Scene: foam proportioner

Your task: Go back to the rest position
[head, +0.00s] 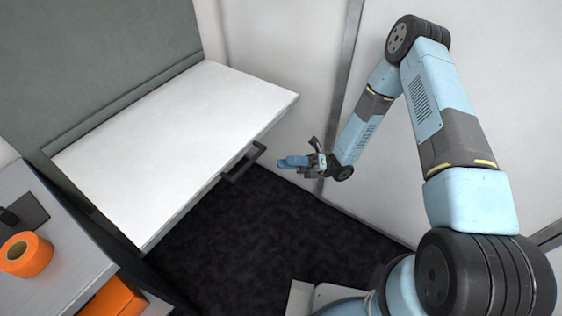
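My arm, light blue and dark grey, rises from the lower right, bends at the top and reaches down to the middle of the picture. My gripper (302,160) is small in the head view, above the dark floor and just right of the dark handle of the white-topped unit. It appears apart from the handle. A blue piece shows at its tip; I cannot tell whether this is part of the fingers or something held. The finger gap is too small to make out.
A white-topped unit (170,140) with a dark handle (243,162) stands at left. A grey shelf (62,258) at lower left holds an orange roll (26,255); an orange box (113,299) is below. Pale wall panels (285,60) stand behind my arm. Dark floor (265,235) is open in the middle.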

